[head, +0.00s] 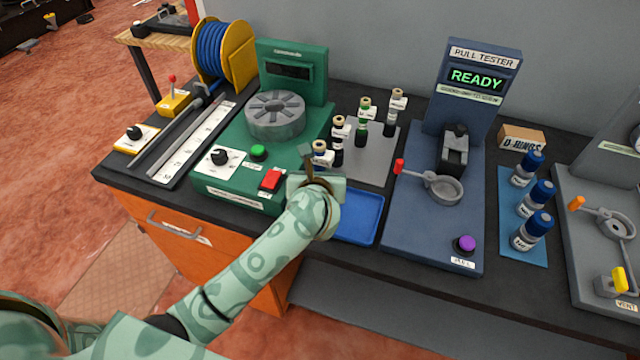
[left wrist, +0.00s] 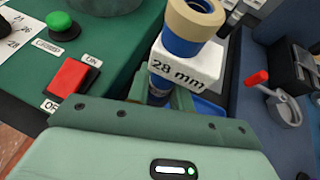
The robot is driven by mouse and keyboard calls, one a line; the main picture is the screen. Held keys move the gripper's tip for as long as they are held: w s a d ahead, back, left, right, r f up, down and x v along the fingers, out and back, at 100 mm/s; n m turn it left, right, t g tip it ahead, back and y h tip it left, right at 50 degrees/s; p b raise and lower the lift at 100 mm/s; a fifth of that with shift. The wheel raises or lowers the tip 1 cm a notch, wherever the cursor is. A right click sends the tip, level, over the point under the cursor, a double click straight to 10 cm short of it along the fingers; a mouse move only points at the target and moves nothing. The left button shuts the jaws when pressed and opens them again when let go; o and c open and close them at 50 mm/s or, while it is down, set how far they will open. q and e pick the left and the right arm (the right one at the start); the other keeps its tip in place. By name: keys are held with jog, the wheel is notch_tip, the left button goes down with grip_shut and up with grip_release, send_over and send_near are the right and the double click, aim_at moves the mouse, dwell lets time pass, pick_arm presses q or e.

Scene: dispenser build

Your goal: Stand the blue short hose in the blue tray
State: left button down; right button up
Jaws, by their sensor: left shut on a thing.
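The blue short hose (left wrist: 181,44), with a tan end and a white tag reading "28 mm", is upright in the left wrist view. It also shows in the head view (head: 322,158), just beyond my left gripper (head: 312,178). My left gripper is shut on it; the fingers (left wrist: 162,98) are partly hidden behind the tag and the gripper body. The blue tray (head: 362,222) lies flat on the bench just right of the gripper, its left part hidden by my arm. Its bare floor shows nothing in it. My right gripper is not in view.
A green machine (head: 240,165) with a red switch (head: 270,180) stands close left of the gripper. Several tagged hoses stand on a grey plate (head: 372,148) behind. The blue pull tester (head: 430,225) is right of the tray. Blue-capped bottles stand on a blue mat (head: 511,225).

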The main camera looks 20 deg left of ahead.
pick_arm(q)
jog(key=shift+w+a+f, duration=0.1)
jog(key=shift+w+f, duration=0.2)
jog(key=shift+w+a+f+b, duration=0.15)
jog(key=shift+f+b, duration=0.45)
jog(key=shift+f, duration=1.1)
jog(key=shift+f, duration=0.1)
jog(key=c, duration=1.3)
grip_release()
jog(key=shift+f, duration=0.1)
jog(key=shift+o, duration=0.2)
jog(key=shift+r, duration=0.3)
jog(key=p+v, duration=0.2)
jog(key=v, duration=1)
jog(key=shift+p, duration=0.35)
jog(key=shift+f, duration=0.15)
